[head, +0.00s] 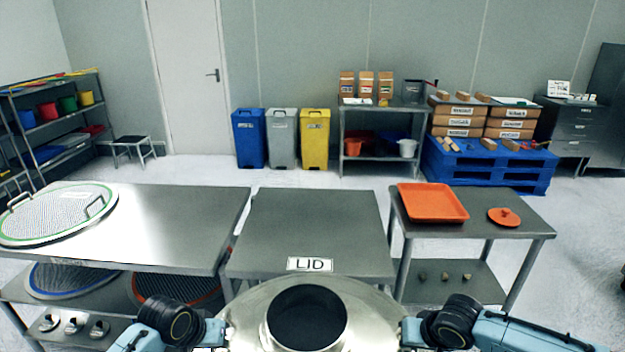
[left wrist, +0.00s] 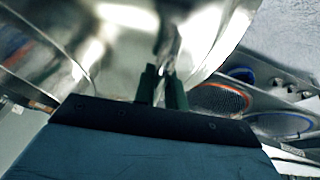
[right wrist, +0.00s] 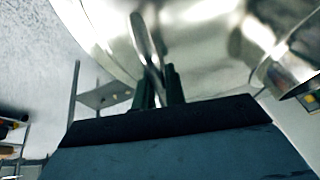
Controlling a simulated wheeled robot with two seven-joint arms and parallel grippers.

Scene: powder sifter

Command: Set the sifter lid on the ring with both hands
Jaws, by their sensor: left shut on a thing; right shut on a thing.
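The sifter lid (head: 375,318) is a shiny metal dome with a dark round opening in its middle. It is close in front of me at the bottom of the head view, and its near part is cut off. My left gripper (head: 215,332) is shut on the lid's left side; the left wrist view shows its fingers (left wrist: 162,88) on a metal handle. My right gripper (head: 410,332) is shut on the lid's right side, its fingers (right wrist: 158,88) on a metal handle. I cannot make out the ring in any view.
A bare steel table (head: 310,225) with a LID label (head: 310,264) stands just beyond the lid. A left table (head: 180,220) bears a green-edged mesh screen (head: 55,212) with handles. A right table (head: 450,238) bears an orange tray (head: 432,202) and an orange disc (head: 504,217).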

